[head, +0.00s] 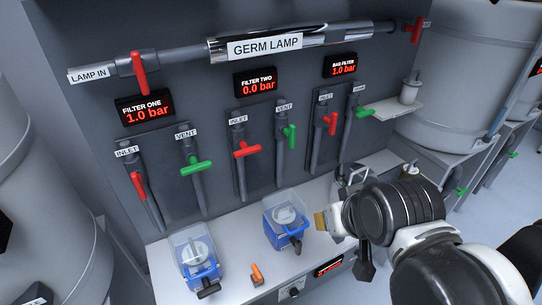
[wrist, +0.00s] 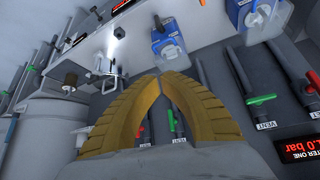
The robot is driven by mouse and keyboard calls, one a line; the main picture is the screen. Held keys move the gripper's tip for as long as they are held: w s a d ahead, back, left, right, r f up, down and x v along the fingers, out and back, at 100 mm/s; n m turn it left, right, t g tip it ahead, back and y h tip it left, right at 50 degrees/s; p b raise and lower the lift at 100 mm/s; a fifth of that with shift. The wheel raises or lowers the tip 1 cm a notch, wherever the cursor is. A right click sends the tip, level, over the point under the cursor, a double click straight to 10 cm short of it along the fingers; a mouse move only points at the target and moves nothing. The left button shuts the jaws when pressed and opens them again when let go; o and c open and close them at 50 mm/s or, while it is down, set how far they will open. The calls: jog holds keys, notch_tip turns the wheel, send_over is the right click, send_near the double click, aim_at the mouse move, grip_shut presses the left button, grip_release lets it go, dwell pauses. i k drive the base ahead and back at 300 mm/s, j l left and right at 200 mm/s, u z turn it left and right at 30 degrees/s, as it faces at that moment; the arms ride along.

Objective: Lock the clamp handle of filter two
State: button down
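The filter two housing (head: 283,214) is a blue block with a clear cover and a pale round part inside, on the bench below the FILTER TWO display (head: 257,85), which reads 0.0 bar. Its dark clamp handle (head: 297,246) sticks out at the front, pointing down. My gripper (head: 322,222) is right of the housing, apart from it. In the wrist view its yellow fingers (wrist: 165,80) meet at the tips with nothing visible between them. What appears to be the same housing shows beyond the fingertips (wrist: 168,45); its handle is hard to make out there.
The filter one housing (head: 195,260), with a dark handle (head: 209,290), stands to the left on the bench. An orange-handled item (head: 257,272) lies between them near the front. Red and green valve handles (head: 246,149) line the wall panel. A small shelf (head: 398,108) juts out at right.

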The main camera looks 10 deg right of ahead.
aim_at(297, 244)
jog(key=k+z, duration=0.2)
jog(key=k, duration=0.25)
jog(key=k+l+z, duration=0.15)
jog(key=k, duration=0.3)
jog(key=k+l+z, duration=0.2)
jog(key=k, duration=0.25)
